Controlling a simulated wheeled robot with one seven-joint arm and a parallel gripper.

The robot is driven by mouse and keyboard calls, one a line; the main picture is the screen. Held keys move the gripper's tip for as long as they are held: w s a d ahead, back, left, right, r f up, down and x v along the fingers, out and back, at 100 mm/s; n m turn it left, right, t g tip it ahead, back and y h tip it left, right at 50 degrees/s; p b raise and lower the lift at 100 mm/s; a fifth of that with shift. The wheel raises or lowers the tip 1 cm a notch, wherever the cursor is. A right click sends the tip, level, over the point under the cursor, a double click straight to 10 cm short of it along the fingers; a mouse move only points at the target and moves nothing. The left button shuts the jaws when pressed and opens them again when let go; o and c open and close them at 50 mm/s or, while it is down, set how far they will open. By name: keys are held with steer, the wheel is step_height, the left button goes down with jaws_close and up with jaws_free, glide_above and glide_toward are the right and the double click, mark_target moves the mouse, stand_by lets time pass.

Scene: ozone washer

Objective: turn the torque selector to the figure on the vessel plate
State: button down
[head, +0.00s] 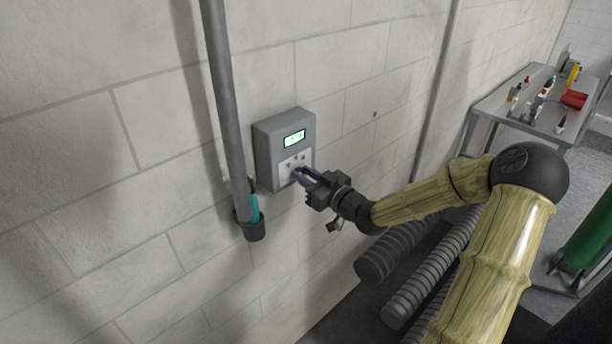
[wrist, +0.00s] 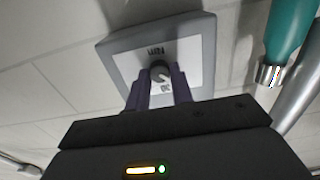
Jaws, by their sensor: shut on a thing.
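A grey wall box (head: 262,150) with a lit green display (head: 295,138) hangs on the block wall; the reading is too small to make out. Its pale lower face holds the torque selector, a round dark knob (wrist: 159,68) with "Nm" printed upside down beside it in the wrist view. My gripper (head: 299,173) reaches in from the right; its purple fingers (wrist: 160,84) are shut on the knob, one on either side. In the wrist view the gripper body covers the near part of the box. I cannot make out a vessel plate or its figure.
A vertical grey pipe (head: 225,100) runs just left of the box. A teal tool (head: 255,207) sits in a dark holder beside it. Ribbed hoses (head: 432,270) lie below my arm. A bench (head: 510,108) with several items and a green cylinder (head: 590,235) stand at right.

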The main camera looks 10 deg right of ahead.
steer(key=shift+m, duration=0.4)
steer(key=m+p, duration=0.2)
steer(key=m, duration=0.1)
steer(key=shift+r, duration=0.1)
steer(key=m+p, duration=0.2)
steer(key=m, duration=0.3)
steer(key=shift+d, duration=0.1)
stand_by(0.3)
steer(key=c, duration=1.2)
jaws_free()
steer(key=b+v, duration=0.3)
steer(key=v, duration=1.4)
steer(key=shift+s, duration=0.2)
